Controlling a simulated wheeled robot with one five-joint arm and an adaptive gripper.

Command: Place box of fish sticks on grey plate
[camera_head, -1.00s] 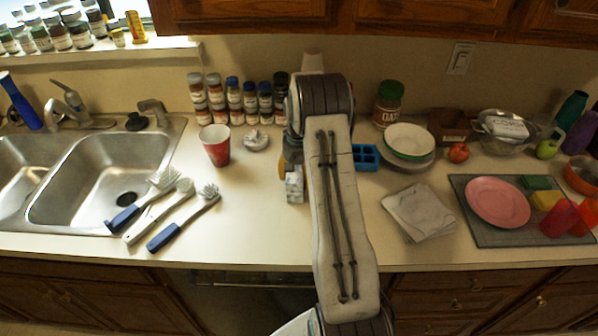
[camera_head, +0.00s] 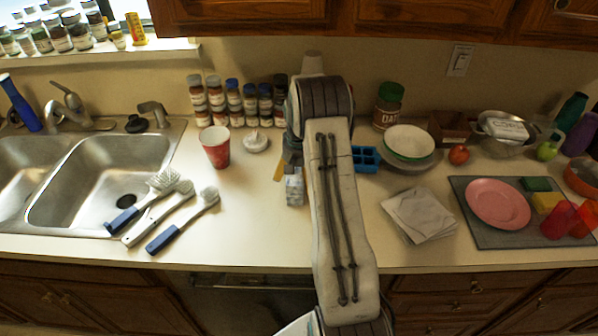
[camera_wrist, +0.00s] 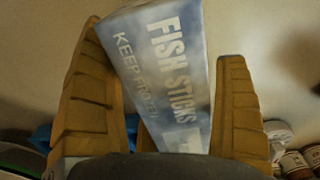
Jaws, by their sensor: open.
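The box of fish sticks (camera_wrist: 165,70) lies between the two yellow fingers of my open gripper (camera_wrist: 165,65) in the wrist view. It is tilted and close to the left finger, with a gap to the right finger near the top. In the head view, the box (camera_head: 294,189) shows just left of my arm, which hides most of the gripper. The grey plate (camera_head: 427,164) is right of my arm, under a white plate with a green rim (camera_head: 409,141).
A red cup (camera_head: 215,147) and several spice jars stand left of my arm. A blue tray (camera_head: 366,158) and an oats jar (camera_head: 388,106) are near the plates. Folded cloth (camera_head: 418,213) lies in front of them.

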